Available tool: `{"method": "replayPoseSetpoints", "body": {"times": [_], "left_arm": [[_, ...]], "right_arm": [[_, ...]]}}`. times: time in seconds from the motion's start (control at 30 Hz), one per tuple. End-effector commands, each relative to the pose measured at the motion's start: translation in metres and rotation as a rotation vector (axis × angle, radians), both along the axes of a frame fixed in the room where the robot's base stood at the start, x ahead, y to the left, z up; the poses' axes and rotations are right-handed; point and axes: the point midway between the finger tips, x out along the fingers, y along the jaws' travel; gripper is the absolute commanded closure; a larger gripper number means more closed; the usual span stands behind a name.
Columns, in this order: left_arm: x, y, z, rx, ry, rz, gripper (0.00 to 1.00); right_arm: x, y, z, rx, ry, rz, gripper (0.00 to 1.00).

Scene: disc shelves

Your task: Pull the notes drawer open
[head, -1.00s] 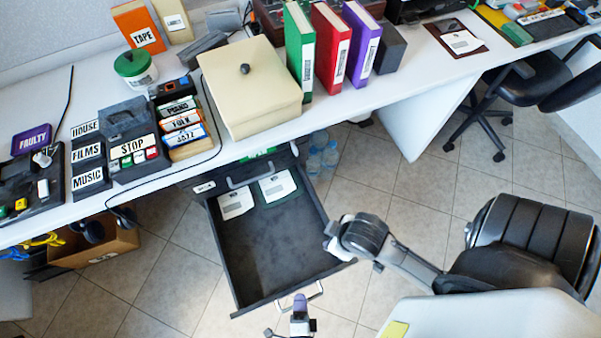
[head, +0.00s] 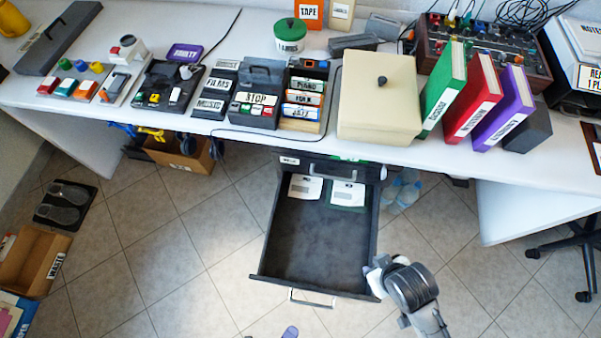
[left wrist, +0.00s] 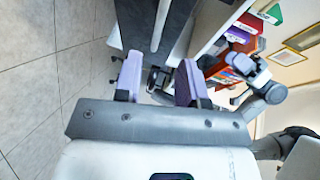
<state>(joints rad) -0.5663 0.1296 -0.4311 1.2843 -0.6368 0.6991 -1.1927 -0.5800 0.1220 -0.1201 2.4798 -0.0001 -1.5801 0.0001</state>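A dark drawer (head: 320,245) under the desk stands pulled far out, with two white-labelled pads (head: 306,187) at its back. Its front edge carries a metal bar handle (head: 313,300); any label on that front is out of sight. My left gripper (head: 290,332) shows only as a purple fingertip at the bottom edge, apart from the handle. In the left wrist view its two purple fingers (left wrist: 158,76) are spread with nothing between them, and a pale bar beside a dark panel lies beyond. My right gripper (head: 374,274) is by the drawer's right front corner; its fingers are unclear.
Above the open drawer is a shut drawer front with a handle (head: 337,173) and a small unreadable label. The desk (head: 240,120) holds a cream box (head: 380,100), binders and labelled blocks. A cardboard box (head: 180,155) sits below.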

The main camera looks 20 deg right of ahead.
Motion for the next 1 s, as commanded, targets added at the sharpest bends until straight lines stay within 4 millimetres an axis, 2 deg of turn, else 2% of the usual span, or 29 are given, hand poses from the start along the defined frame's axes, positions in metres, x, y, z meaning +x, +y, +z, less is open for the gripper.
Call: {"method": "replayPoseSetpoints", "body": {"times": [0.1, 0.3, 1.0], "left_arm": [[-0.01, 0.012, 0.004, 0.001, 0.001, 0.0, 0.63], [-0.019, 0.022, 0.006, 0.001, 0.001, 0.0, 0.63], [-0.021, 0.024, 0.006, -0.001, -0.001, 0.0, 0.63]], "right_arm": [[0.0, 0.0, 0.005, 0.0, 0.0, 0.0, 0.57], [0.0, 0.0, 0.007, 0.0, 0.0, 0.0, 0.57], [0.0, 0.001, 0.007, 0.003, -0.001, -0.002, 0.57]]}}
